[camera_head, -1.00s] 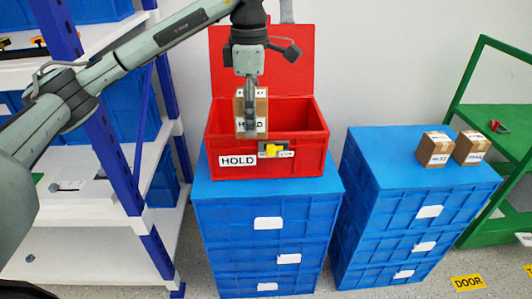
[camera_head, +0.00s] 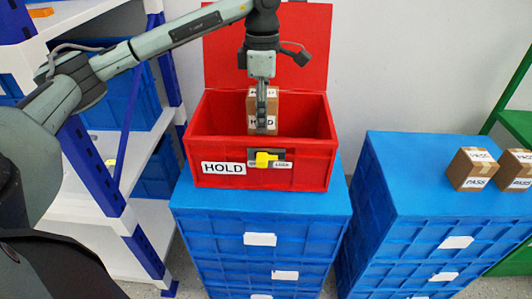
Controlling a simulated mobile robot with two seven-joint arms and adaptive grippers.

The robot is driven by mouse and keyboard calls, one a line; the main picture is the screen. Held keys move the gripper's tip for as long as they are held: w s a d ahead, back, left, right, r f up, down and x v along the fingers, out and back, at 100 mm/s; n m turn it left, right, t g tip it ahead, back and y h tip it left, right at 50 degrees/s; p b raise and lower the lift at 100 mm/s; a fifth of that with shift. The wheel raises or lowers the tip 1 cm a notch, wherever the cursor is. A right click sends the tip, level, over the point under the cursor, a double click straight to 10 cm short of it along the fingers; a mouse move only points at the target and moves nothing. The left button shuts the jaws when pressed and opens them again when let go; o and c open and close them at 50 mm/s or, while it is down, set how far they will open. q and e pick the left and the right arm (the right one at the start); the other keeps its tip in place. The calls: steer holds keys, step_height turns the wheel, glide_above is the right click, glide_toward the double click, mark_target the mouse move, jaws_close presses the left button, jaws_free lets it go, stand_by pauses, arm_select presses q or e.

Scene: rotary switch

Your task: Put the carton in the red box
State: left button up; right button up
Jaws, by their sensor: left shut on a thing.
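The red box (camera_head: 310,180) stands open on a blue crate stack, its lid (camera_head: 305,45) raised at the back. My left gripper (camera_head: 262,122) points down over the box opening, shut on a brown carton (camera_head: 274,108) with a white HOLD label. The carton is upright and overlaps the box's inside in the picture; its lower end is at or below the rim level. Whether it touches the floor of the box is hidden. My right gripper is not in view.
Two brown cartons, one labelled PASS (camera_head: 472,168), sit on the blue crate stack (camera_head: 410,200) at right. A white shelf with blue posts (camera_head: 95,175) is at left. A green rack (camera_head: 516,122) is at the right edge.

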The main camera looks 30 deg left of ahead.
mark_target(272, 91)
arm_select(q)
step_height(272, 91, down, 9)
steer(key=shift+r, duration=0.1)
stand_by(0.3)
steer(key=o, duration=1.3)
step_height(272, 91, up, 12)
steer(key=shift+r, duration=0.1)
